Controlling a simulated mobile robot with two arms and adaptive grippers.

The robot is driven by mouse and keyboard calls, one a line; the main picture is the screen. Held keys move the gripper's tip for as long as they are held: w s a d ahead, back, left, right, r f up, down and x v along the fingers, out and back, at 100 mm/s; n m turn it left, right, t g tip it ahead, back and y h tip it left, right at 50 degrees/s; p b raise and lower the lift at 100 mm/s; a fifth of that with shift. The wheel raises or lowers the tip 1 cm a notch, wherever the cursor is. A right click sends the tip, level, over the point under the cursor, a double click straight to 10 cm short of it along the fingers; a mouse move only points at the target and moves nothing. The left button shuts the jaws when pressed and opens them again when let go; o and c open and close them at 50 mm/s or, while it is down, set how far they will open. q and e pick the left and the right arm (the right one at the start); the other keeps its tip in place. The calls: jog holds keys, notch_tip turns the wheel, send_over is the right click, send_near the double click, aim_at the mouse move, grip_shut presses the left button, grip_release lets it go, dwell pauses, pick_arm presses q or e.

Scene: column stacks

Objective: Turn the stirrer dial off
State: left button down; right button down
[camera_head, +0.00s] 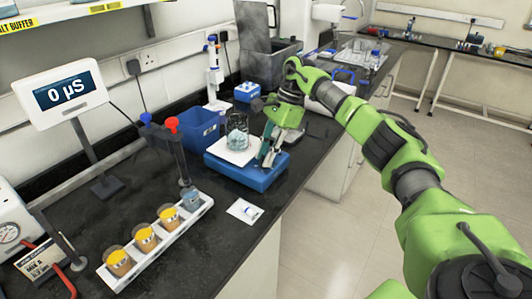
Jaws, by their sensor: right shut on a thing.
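The stirrer (225,170) is a blue box with a white top plate, standing on the dark bench. A glass beaker (237,139) with pale contents stands on the plate. My right gripper (266,160) reaches down from the green arm to the front right side of the stirrer. Its fingers are closed at the stirrer's front edge. The dial is hidden behind the fingers, so its setting cannot be read. My left gripper is not in view.
A white rack (150,252) with several cups stands at the front left. A meter (60,92) reads 0 µS. A blue bin (197,127) and a pipette stand (214,75) are behind the stirrer. A small white card (245,211) lies before it.

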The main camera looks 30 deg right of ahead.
jog(key=n+g, duration=0.1)
jog(key=n, duration=0.1)
jog(key=n+g, duration=0.1)
jog(key=n, duration=0.2)
jog(key=shift+w+r, duration=0.1)
jog(key=shift+w, duration=0.1)
jog(key=shift+n+h, duration=0.3)
dwell(0.3)
jog(key=c, duration=2.1)
grip_release()
jog(key=shift+d, duration=0.1)
jog(key=shift+s, duration=0.1)
